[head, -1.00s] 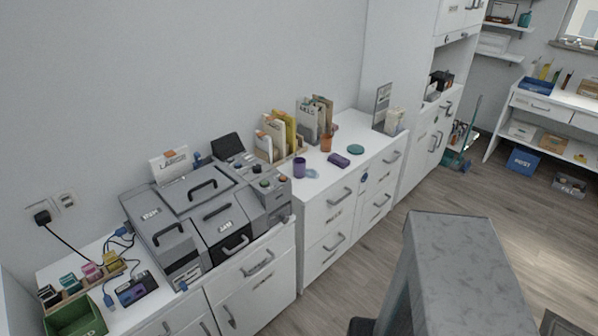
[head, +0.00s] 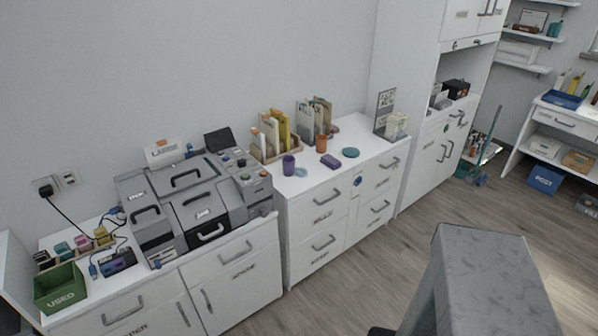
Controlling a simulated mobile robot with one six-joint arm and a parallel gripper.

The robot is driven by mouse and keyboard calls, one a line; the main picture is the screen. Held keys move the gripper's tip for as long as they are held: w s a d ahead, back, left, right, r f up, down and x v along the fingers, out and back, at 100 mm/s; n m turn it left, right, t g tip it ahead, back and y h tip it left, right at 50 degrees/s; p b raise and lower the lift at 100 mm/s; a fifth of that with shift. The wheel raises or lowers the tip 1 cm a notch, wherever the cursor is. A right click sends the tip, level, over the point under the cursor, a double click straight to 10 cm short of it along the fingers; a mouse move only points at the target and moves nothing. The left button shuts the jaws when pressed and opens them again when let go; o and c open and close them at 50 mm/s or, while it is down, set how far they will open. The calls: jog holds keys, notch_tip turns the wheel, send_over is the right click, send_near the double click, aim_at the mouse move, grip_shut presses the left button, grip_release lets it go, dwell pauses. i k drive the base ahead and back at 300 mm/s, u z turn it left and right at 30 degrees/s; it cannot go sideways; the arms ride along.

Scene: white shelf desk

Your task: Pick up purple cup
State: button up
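The purple cup (head: 289,165) stands upright on the white cabinet top (head: 345,133), near its left end. It is in front of a holder with folders. My gripper is not recognisable in the head view. A grey, marbled part of my own body fills the lower right and is well apart from the cup.
Near the cup are an orange cup (head: 321,144), a purple block (head: 331,161), a teal disc (head: 351,152) and folders (head: 276,130). A grey machine (head: 190,205) stands to the left. A green bin (head: 60,288) is farther left. The wood floor (head: 385,252) before the drawers is clear.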

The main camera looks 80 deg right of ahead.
aim_at(289, 166)
jog(key=k, duration=1.65)
jog(key=z, duration=0.55)
jog(key=i, duration=1.2)
jog(key=z, duration=0.05)
